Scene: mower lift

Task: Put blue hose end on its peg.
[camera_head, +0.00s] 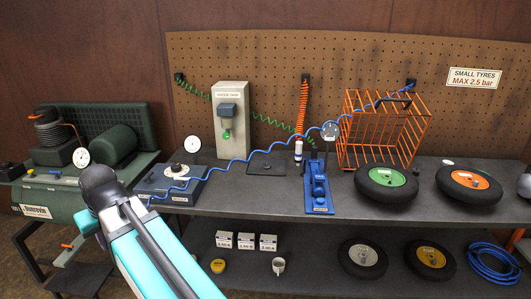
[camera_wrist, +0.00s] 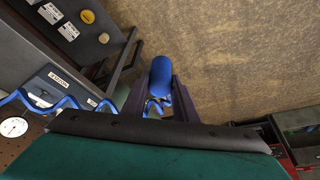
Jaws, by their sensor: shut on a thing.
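The blue hose end (camera_wrist: 161,73) is a blue rounded cylinder, held between the dark fingers of my gripper (camera_wrist: 158,90), which are shut on it. In the head view my gripper is mostly hidden by my teal arm at the left, in front of the bench. The coiled blue hose (camera_head: 240,160) runs from a dark bracket (camera_head: 410,83) at the pegboard's upper right, across the bench, to my arm. It also shows in the wrist view (camera_wrist: 65,102). I cannot tell which fitting is the blue hose's peg.
Green and orange hoses hang on the pegboard (camera_head: 260,60). A green compressor (camera_head: 50,200) stands left. The wrist view shows bare brown floor (camera_wrist: 245,60).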

